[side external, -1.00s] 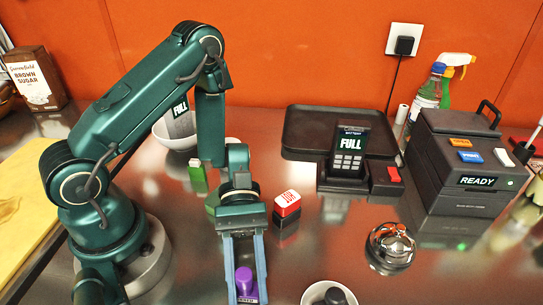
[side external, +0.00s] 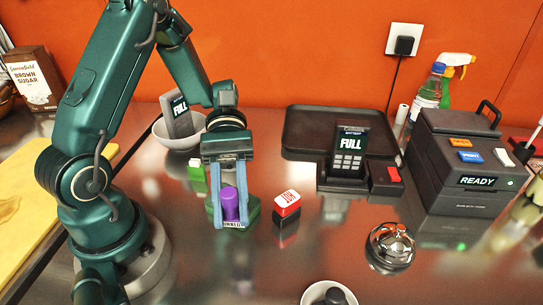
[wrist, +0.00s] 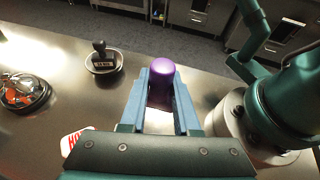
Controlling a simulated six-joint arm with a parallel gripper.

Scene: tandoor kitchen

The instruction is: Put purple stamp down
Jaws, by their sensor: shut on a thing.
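The purple stamp (side external: 230,204) is upright between the two blue-grey fingers of my gripper (side external: 231,216), which is shut on it. A pale label strip shows at its lower edge. In the wrist view the purple stamp (wrist: 162,80) sits between my fingertips (wrist: 162,100), its rounded top showing. A dark green block (side external: 252,212) lies around and behind the fingertips, partly hidden by them. I cannot tell whether the stamp's base touches anything below.
A red-and-white HOT block (side external: 287,199) stands just right of my gripper. A green-and-white block (side external: 197,178) and a white bowl (side external: 186,138) are behind it. A bell (side external: 391,245) and a small bowl (side external: 312,292) stand at right and front. The steel counter between is mostly clear.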

